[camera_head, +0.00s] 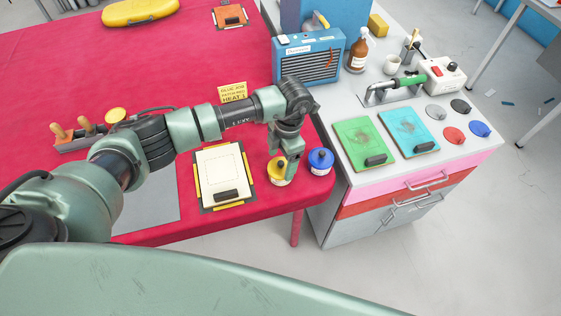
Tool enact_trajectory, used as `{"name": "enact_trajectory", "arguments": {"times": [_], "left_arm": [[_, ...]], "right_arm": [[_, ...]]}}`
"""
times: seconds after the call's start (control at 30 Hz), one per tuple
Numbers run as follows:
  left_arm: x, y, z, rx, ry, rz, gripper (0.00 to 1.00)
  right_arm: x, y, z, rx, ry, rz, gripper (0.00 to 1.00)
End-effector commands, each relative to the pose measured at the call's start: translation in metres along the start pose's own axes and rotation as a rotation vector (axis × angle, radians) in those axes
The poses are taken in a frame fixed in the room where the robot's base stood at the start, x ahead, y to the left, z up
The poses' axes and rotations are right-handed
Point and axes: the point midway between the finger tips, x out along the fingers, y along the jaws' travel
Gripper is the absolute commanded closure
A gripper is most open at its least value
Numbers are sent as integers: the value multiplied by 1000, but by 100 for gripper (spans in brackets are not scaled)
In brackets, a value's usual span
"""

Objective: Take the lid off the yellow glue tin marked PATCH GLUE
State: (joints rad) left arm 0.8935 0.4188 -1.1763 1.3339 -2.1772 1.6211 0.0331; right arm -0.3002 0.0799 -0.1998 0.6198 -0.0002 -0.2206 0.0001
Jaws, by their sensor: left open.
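The yellow tin (279,178) stands upright on the red-covered table near its front right corner. A small dark part shows at its top, partly hidden by my gripper; the label is too small to read. My left gripper (291,168) points down at the tin's upper right side, with its jaws open. I cannot tell whether a finger touches the tin. My right gripper is out of view.
A cream panel on a dark board (222,175) lies left of the tins. A yellow sign (233,92) stands behind it. A blue radio-like box (307,60), brown bottle (359,52) and green and blue boards (366,142) are on the grey cabinet (455,149) at right.

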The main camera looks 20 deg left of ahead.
Motion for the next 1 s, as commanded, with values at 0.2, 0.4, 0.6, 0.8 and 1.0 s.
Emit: {"name": "enact_trajectory", "arguments": {"times": [0.2,0.4,0.6,0.8,1.0], "left_arm": [[4,0,0,1,-1,1,23],[4,0,0,1,-1,0,62],[5,0,0,0,0,0,100],[7,-1,-1,1,4,-2,100],[7,-2,-2,2,6,-4,100]], "right_arm": [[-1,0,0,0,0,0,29],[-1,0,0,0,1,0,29],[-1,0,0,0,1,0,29],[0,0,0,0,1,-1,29],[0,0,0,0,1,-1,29]]}}
